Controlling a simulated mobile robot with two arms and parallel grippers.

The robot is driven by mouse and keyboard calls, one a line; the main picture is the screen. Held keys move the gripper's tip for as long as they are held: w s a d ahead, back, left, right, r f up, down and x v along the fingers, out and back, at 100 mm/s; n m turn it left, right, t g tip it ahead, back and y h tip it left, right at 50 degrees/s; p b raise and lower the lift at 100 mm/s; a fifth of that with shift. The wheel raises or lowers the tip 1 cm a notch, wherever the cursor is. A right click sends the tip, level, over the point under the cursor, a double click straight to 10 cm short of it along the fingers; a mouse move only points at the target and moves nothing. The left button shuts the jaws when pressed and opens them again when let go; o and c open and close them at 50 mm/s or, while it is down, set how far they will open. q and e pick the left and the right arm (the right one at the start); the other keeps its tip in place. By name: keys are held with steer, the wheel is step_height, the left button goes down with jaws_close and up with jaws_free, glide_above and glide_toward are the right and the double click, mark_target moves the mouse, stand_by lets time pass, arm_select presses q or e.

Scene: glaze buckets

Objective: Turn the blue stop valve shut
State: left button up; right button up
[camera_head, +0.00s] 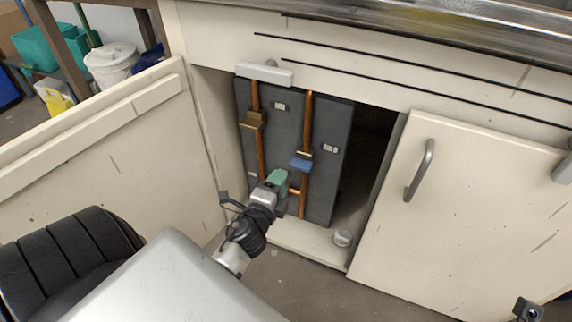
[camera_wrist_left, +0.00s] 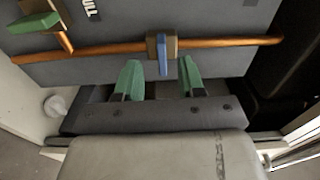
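The blue stop valve (camera_head: 301,164) sits on the right copper pipe inside the open cabinet. In the left wrist view its blue handle (camera_wrist_left: 162,55) appears to lie across the pipe, beside a brown body. My left gripper (camera_head: 277,180) has green fingertips and is just below and left of the valve in the head view. In the left wrist view its fingertips (camera_wrist_left: 160,79) are spread apart with nothing between them. The blue handle shows beyond the gap, roughly centred, and looks clear of both fingers. My right gripper's fingers are not seen.
A brass-coloured valve (camera_head: 252,121) sits on the left pipe. A green handle (camera_wrist_left: 36,22) shows at the wrist view's upper left. A small round object (camera_head: 342,238) lies on the cabinet floor.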

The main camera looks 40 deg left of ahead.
arm_select(q)
steer(key=v, duration=0.4)
stand_by(0.5)
